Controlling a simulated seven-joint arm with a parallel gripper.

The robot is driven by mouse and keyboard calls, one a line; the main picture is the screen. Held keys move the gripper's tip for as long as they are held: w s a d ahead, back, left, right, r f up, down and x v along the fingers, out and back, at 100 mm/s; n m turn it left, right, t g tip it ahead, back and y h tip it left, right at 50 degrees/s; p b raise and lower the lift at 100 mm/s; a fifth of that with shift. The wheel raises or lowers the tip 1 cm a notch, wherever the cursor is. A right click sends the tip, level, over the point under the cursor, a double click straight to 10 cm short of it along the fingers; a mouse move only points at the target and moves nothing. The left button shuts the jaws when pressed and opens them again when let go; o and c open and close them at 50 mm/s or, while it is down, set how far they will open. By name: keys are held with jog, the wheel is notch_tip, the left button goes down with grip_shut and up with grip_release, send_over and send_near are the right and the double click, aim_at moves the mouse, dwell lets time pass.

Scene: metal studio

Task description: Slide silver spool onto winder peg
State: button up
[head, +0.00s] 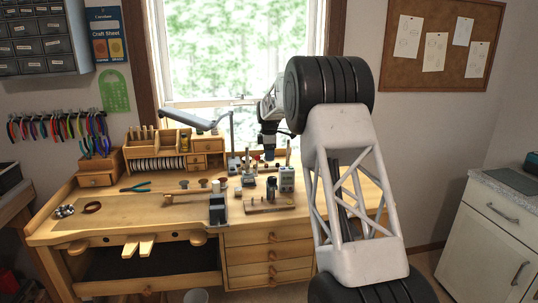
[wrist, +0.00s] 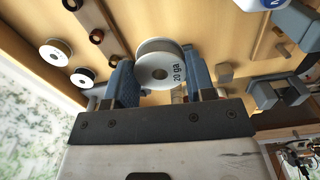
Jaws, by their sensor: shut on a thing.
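My gripper (wrist: 158,82) is shut on a white-flanged spool (wrist: 150,71) marked "20 ga", with a blue-grey finger on each side. The wire wound on it looks grey, and the round hole in its flange faces the wrist camera. In the head view my gripper (head: 269,153) is over the back middle of the bench, pointing down; the held spool is too small to make out there. A small grey box (head: 287,179) with a thin upright post stands just right of it; I cannot tell whether this is the winder. No peg shows clearly in the wrist view.
Two other spools (wrist: 56,52) (wrist: 82,78) stand on the bench at the left of the wrist view. In the head view, a dark grey block (head: 218,209) and a wooden stand (head: 270,206) sit near the front. The bench's left front (head: 120,220) is mostly clear.

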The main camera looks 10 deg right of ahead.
jog(key=shift+s+r, duration=0.1)
jog(key=s+a+r, duration=0.1)
jog(key=s+r, duration=0.3)
jog(key=s, duration=0.5)
jog(key=s+a+f, duration=0.1)
jog(key=s+a, duration=0.1)
jog(key=s, duration=0.1)
jog(key=s+a+f, duration=0.1)
jog(key=s+a, duration=0.2)
jog(key=s, duration=0.1)
jog(key=s+a+f, duration=0.1)
jog(key=s+a, duration=0.2)
jog(key=shift+s+a+f, duration=0.25)
jog(key=shift+s+f, duration=0.05)
jog(key=shift+f, duration=0.1)
jog(key=shift+f, duration=0.15)
jog(key=shift+f, duration=2.2)
jog(key=shift+f, duration=2.1)
jog(key=o, duration=1)
